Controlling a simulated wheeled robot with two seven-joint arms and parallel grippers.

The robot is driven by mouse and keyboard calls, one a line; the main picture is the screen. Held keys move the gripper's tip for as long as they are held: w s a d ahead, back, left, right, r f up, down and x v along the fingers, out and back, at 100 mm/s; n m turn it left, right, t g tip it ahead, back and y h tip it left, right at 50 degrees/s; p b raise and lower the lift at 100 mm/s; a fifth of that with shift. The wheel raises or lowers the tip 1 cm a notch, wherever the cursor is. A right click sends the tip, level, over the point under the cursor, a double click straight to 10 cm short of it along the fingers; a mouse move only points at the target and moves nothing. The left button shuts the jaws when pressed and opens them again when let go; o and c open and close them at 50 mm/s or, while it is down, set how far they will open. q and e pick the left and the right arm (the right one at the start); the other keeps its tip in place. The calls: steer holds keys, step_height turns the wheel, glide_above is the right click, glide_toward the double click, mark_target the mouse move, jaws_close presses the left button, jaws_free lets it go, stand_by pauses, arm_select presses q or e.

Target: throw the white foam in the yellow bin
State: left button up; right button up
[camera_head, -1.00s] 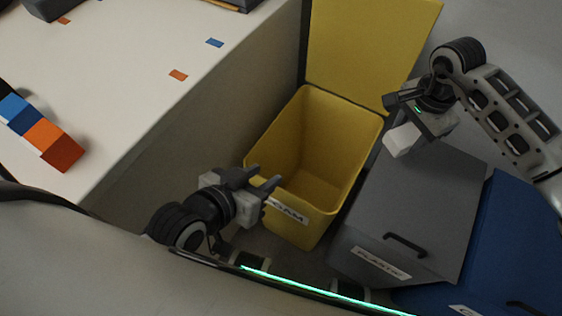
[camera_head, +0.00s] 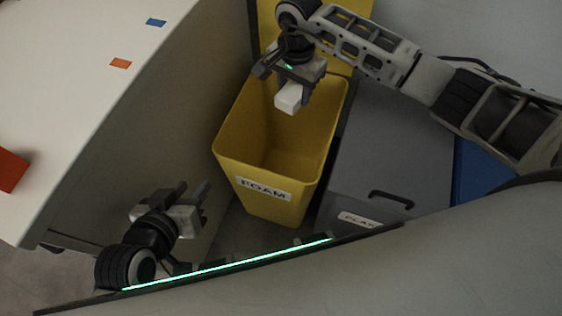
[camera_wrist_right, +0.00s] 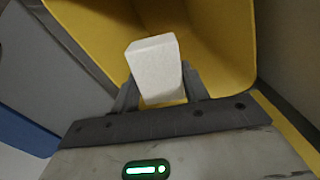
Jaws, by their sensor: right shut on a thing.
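The white foam (camera_head: 291,98) is a small pale block held in my right gripper (camera_head: 290,88). In the head view it hangs over the open mouth of the yellow bin (camera_head: 262,190), which has a "FOAM" label on its front. In the right wrist view the foam (camera_wrist_right: 156,68) sits between the two fingers, with the yellow bin wall (camera_wrist_right: 222,40) behind it. My left gripper (camera_head: 197,202) is empty with its fingers apart, low between the table and the bin.
A grey bin with a shut lid (camera_head: 390,145) stands right of the yellow bin, with a blue bin (camera_head: 478,175) beyond it. The yellow lid (camera_head: 345,20) stands open behind. A white table (camera_head: 75,110) is at left, carrying coloured pieces.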

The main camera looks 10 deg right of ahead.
steer(key=shift+f, duration=0.6)
arm_select(q)
steer(key=shift+w+d+f, duration=0.1)
steer(key=shift+d+f, duration=0.05)
steer(key=shift+f, duration=0.55)
arm_select(e)
steer(key=o, duration=1)
arm_select(q)
steer(key=shift+w+r, duration=0.1)
arm_select(e)
steer(key=shift+o, duration=0.2)
arm_select(q)
steer(key=shift+t, duration=0.4)
steer(key=r, duration=0.1)
steer(key=r+p, duration=0.1)
steer(key=r, duration=0.1)
steer(key=a+r+p, duration=0.1)
steer(key=shift+s+a+r, duration=0.1)
steer(key=shift+s+r, duration=0.1)
steer(key=shift+s, duration=0.05)
arm_select(e)
step_height(320, 180, up, 16)
